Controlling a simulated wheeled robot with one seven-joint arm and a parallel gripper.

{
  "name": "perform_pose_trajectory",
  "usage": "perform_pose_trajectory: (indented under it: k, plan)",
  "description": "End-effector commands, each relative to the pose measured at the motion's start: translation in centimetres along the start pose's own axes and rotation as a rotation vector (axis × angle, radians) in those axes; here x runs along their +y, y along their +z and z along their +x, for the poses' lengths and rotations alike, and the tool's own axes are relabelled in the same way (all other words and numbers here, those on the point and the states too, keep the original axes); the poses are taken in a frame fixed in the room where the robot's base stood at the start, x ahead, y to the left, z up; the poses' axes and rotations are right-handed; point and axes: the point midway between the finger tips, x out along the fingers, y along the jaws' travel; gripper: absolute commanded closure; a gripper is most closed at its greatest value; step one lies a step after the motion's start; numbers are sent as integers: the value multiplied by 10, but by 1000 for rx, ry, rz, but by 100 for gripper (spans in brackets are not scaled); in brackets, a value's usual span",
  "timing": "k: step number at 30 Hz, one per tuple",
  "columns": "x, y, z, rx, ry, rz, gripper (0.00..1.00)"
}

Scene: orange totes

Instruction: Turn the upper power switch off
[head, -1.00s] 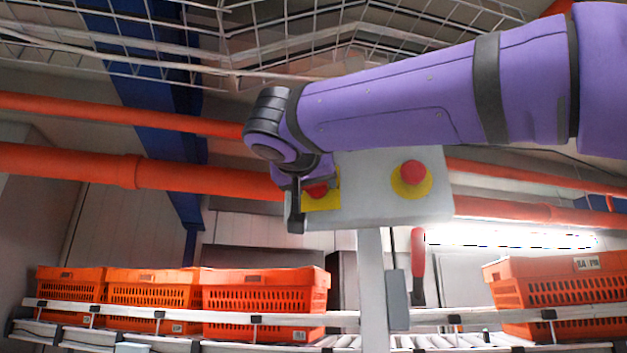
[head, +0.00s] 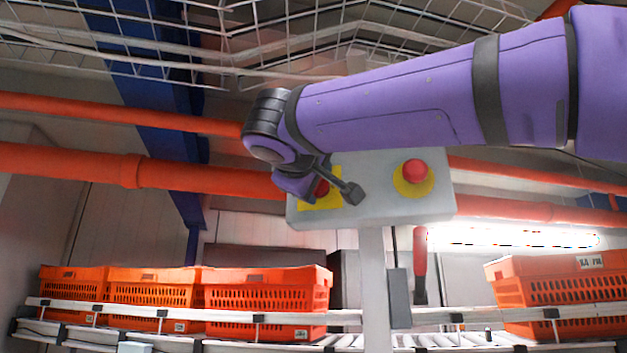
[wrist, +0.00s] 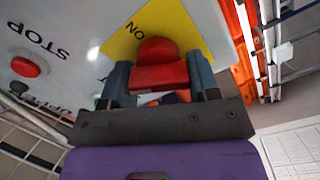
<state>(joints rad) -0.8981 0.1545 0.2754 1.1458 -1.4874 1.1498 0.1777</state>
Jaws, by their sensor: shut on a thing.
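The upper power switch is a red rotary knob on a yellow plate at the left of a light grey control box (head: 385,205). In the head view the knob (head: 321,188) is partly hidden by my gripper (head: 330,184). In the wrist view the knob (wrist: 158,50) sits between both fingers of my gripper (wrist: 160,84), which is shut on its raised red grip. The word ON shows on the yellow plate beside it, and part of the lettering UPPER shows on the box. My gripper is tilted, with a dark finger pointing to the lower right in the head view.
A red push button (head: 415,171) on a yellow disc is at the box's right; STOP is printed near it in the wrist view. A red handle (head: 419,262) hangs below. Orange totes (head: 265,300) stand on a rack behind; orange pipes (head: 130,170) run behind the box.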

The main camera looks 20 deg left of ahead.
Motion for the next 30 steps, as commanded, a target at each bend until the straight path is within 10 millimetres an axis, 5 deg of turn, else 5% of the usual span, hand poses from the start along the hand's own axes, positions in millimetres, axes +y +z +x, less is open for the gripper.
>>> perform_pose_trajectory:
  k: [15,30]
  plan:
    - [-3,0,0,1,-2,-392,68]
    - [-4,0,0,0,-2,-498,68]
